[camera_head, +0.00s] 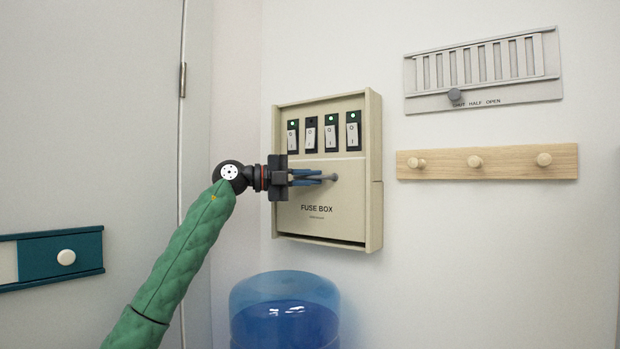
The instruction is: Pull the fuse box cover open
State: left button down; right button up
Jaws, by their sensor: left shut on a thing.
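The fuse box (374,130) is a beige case on the white wall. Its cover (318,222), marked FUSE BOX, is a flat beige panel over the lower part of the front. Above the cover's top edge, several white rocker switches (331,136) on dark plates are exposed. A small grey knob (334,177) sticks out of the cover. My left gripper (324,178) reaches in from the left across the cover, its blue-grey fingers shut on the knob. The fingers partly hide the knob and the cover behind them. My right gripper is out of view.
A blue water bottle (285,312) stands below the box. A grey vent with a slider (455,95) and a wooden peg rail (510,162) are on the wall at right. A grey door (90,120) with a teal sliding latch (60,245) is at left.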

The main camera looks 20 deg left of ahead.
pick_arm(q)
jog(key=c, duration=1.5)
grip_release()
jog(key=shift+s+r, duration=0.1)
jog(key=shift+s, duration=0.05)
